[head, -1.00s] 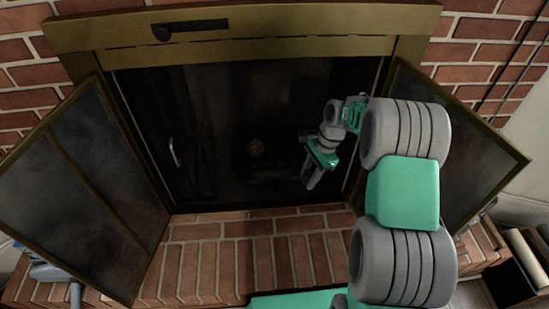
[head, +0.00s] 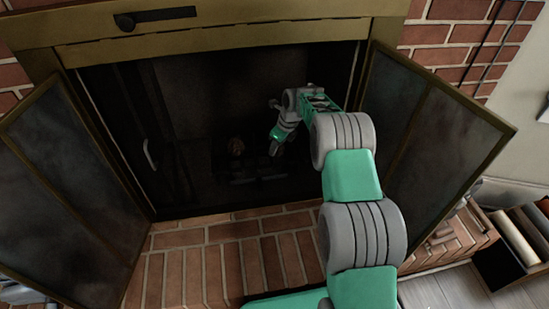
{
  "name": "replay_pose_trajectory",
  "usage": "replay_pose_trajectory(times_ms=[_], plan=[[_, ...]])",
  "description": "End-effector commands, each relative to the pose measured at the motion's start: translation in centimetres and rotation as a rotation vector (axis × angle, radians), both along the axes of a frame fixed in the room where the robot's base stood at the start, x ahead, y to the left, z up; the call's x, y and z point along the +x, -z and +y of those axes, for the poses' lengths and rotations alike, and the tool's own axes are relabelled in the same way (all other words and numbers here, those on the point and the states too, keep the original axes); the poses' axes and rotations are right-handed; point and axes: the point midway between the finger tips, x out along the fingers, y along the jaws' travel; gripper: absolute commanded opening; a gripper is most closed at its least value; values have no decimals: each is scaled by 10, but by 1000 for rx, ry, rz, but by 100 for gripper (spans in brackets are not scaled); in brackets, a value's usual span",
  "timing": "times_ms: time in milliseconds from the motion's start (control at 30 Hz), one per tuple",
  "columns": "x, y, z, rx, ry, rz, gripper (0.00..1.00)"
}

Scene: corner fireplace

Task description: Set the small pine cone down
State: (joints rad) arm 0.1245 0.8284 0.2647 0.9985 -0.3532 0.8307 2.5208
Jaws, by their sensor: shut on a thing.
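My gripper (head: 275,149) is inside the dark firebox, at the end of my arm reaching in through the open front. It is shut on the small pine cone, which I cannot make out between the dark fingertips. A brown rounded thing, which looks like a pine cone (head: 236,146), rests on or just behind the dark grate (head: 240,179). It is left of my gripper, with a small gap between them in the picture.
The glass doors stand open at the left (head: 65,180) and right (head: 435,130). The gold-coloured hood (head: 230,38) spans the top of the opening. The brick hearth (head: 215,260) in front is clear. A dark box of rolls (head: 510,250) is at the right.

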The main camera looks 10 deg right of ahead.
Motion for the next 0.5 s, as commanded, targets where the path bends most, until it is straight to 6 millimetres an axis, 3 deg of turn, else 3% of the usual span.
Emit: replay_pose_trajectory(times_ms=[33, 200, 367, 500], plan=[[8, 18, 0, 0, 0, 0, 0], [27, 36, -1, 0, -1, -1, 0], [36, 47, -2, 0, -1, 0, 0], [34, 75, -2, 0, -1, 1, 0]])
